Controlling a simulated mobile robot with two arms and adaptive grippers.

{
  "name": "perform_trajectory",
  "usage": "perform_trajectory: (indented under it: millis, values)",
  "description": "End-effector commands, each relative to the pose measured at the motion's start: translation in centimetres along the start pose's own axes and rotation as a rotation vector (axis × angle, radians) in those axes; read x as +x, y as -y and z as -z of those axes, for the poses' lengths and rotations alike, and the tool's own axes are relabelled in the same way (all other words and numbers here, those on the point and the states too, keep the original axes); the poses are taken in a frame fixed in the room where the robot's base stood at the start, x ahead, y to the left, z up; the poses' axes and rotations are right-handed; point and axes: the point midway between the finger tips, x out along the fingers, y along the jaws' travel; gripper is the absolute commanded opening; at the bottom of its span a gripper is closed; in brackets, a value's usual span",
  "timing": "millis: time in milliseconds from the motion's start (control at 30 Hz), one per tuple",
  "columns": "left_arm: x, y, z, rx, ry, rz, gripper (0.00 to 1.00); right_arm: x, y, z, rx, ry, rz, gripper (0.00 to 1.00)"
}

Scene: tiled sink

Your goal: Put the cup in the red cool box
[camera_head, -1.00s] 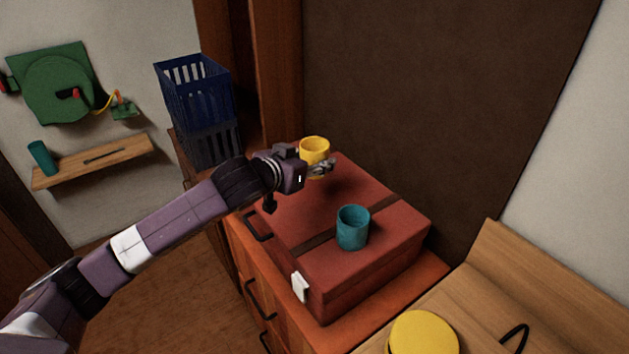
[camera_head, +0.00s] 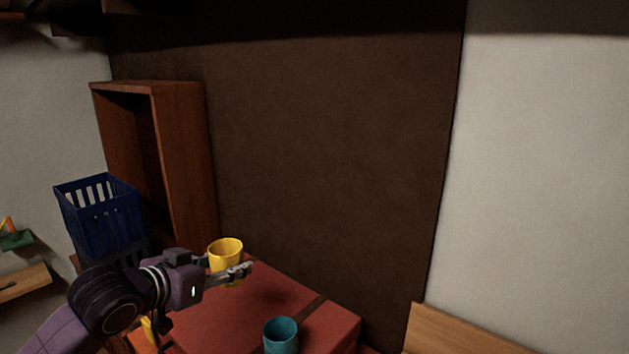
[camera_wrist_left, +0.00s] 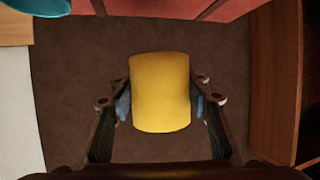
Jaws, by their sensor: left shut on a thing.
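The red cool box (camera_head: 235,318) stands at the bottom middle of the head view, its lid closed, with a dark strap across it. A yellow cup (camera_head: 225,250) is upright above the far left part of the lid. My left gripper (camera_head: 238,270) is shut on the yellow cup; in the left wrist view the cup (camera_wrist_left: 160,92) sits between the two fingers. Whether its base touches the lid is hard to tell. A teal cup (camera_head: 281,336) stands on the lid near the bottom edge of the head view. My right gripper is not in view.
A blue basket (camera_head: 100,215) is stacked on a darker one left of the box. A tall open wooden cabinet (camera_head: 150,160) stands behind them. A dark brown wall panel (camera_head: 330,130) rises behind the box. A wooden board (camera_head: 450,333) is at lower right.

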Motion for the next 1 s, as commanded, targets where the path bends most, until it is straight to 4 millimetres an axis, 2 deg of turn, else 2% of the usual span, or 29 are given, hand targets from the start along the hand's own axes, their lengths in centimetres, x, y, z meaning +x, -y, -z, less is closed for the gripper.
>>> perform_trajectory:
  millis: [33,267,600,800,1000]
  values:
    - [-0.2,-0.3,-1.3,0.005,0.004,-0.022,0.20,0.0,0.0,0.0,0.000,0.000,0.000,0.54]
    - [-2.0,-2.0,-5.8,0.051,0.004,-0.133,0.20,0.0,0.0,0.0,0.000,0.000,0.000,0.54]
    - [-6.5,-4.7,-11.7,0.119,0.004,-0.299,0.20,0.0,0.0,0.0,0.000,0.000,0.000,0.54]
    - [-10.2,-6.4,-14.3,0.159,0.005,-0.390,0.20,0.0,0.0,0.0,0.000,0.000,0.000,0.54]
    - [-13.6,-7.8,-15.8,0.191,0.005,-0.462,0.20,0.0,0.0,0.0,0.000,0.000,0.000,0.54]
